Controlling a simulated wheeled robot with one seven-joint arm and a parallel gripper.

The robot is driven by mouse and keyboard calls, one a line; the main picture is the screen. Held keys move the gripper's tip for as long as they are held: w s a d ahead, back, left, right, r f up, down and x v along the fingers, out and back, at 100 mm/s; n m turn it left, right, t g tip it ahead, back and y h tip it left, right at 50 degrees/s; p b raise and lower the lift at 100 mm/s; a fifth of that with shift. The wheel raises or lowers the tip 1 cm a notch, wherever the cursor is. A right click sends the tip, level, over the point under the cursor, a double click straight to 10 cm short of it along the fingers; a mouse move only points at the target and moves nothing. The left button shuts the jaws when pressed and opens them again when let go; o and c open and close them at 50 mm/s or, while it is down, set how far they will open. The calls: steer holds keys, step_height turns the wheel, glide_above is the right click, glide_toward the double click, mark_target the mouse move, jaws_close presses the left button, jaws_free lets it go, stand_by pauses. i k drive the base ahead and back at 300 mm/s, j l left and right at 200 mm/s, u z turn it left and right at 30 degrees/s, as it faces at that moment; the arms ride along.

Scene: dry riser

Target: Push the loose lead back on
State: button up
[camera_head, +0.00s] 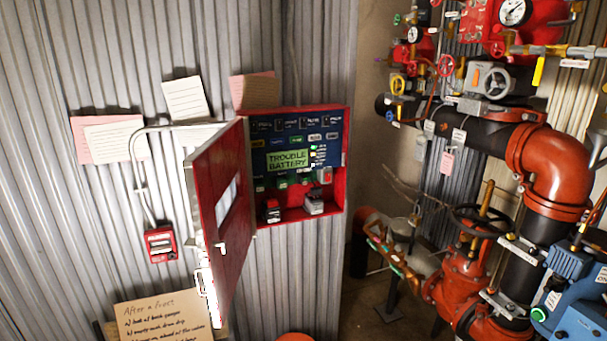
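A red alarm cabinet (347,150) is fixed to the corrugated metal wall. Its red door (228,215) stands open toward me, on the left side. Inside, a green display (287,161) on the blue panel reads "TROUBLE BATTERY". Two small block-shaped items, apparently batteries, sit on the cabinet's bottom: a dark one with red on it (271,211) at left and a greyer one (314,203) at right. A small red-and-grey part (325,175) shows above the right one. The loose lead is too small to make out for certain. My gripper is not in view.
A red call point (161,243) hangs at left on a conduit. Paper notes (186,99) are on the wall; a cardboard sign (165,318) stands below. Red and black pipes with valves (470,270) and a blue unit (575,300) fill the right side.

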mark_target(314, 191)
steer(key=i+l+u, duration=0.2)
steer(key=u, duration=0.25)
steer(key=i+l+u, duration=0.6)
steer(key=u, duration=0.25)
steer(key=i+l+u, duration=0.15)
steer(key=l+u, duration=0.7)
steer(key=i+l, duration=0.05)
steer(key=l, duration=0.05)
